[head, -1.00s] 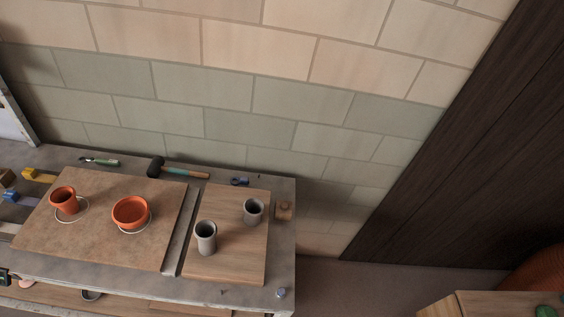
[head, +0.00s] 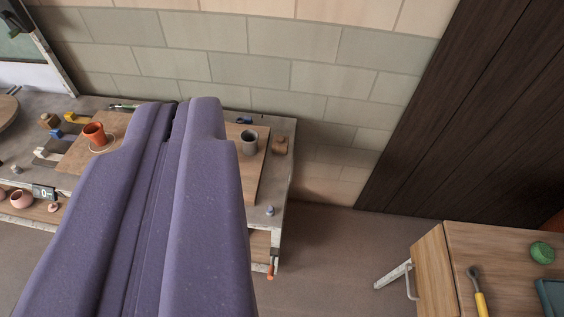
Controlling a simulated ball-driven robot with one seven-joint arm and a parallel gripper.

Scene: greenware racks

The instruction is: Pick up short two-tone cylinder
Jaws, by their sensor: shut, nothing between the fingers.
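A short grey cylinder (head: 249,142) with a darker inside stands upright on the wooden board at the right end of the workbench. It seems to be the short two-tone cylinder, though its two tones are hard to make out. My purple gripper (head: 178,114) fills the left middle of the view, shut and empty. It appears left of the short cylinder and apart from it. The gripper hides the taller grey cylinder and the orange bowl seen earlier.
An orange cup (head: 95,134) stands on the left board. A small brown wooden object (head: 280,146) sits right of the cylinder. Open floor lies between.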

